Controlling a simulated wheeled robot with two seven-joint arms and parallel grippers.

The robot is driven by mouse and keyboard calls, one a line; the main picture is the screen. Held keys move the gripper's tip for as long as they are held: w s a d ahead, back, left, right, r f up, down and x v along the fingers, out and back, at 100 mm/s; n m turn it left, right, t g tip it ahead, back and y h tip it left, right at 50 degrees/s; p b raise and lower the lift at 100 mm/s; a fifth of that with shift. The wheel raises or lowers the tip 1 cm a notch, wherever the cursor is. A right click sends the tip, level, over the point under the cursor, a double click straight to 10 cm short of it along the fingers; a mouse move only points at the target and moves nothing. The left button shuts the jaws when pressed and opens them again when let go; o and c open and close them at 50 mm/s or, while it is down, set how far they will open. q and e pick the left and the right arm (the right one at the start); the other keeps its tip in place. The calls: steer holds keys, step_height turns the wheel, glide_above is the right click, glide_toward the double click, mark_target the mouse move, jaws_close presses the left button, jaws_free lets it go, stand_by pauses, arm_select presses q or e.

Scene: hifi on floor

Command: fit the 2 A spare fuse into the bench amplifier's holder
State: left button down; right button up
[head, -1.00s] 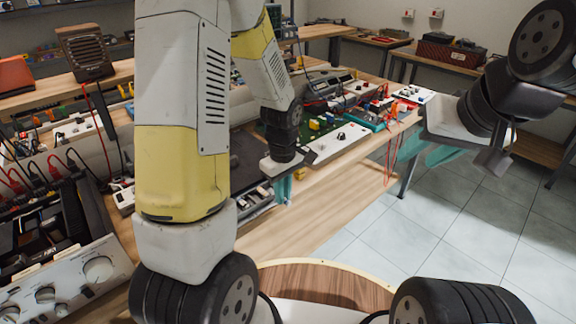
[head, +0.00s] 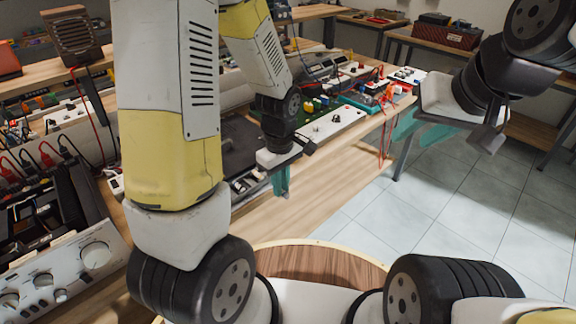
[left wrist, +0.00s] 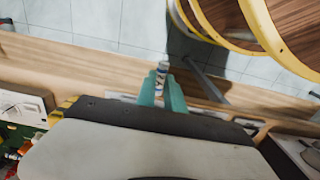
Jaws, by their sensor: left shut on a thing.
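My left gripper (head: 281,180) hangs by the bench's front edge, its teal fingers pointing down. In the left wrist view the left gripper (left wrist: 162,90) is shut on a small pale cylinder with dark print, which looks like the fuse (left wrist: 161,70). The fuse sticks out past the fingertips; I cannot make it out in the head view. The silver-fronted unit with large knobs, seemingly the amplifier (head: 55,268), is at the lower left, well apart from the left gripper. Its fuse holder cannot be made out. My right gripper (head: 424,125) is empty beyond the bench's right end, its fingers apart.
The wooden bench (head: 325,185) has a clear strip along its front. A green circuit board (head: 318,108), a white panel (head: 335,122) and red leads crowd its far part. A round wooden stool-like top (head: 310,262) is below, at the front. Tiled floor (head: 450,210) is open at right.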

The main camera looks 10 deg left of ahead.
arm_select(q)
steer(key=shift+r, duration=3.75)
steer(key=shift+w, duration=0.1)
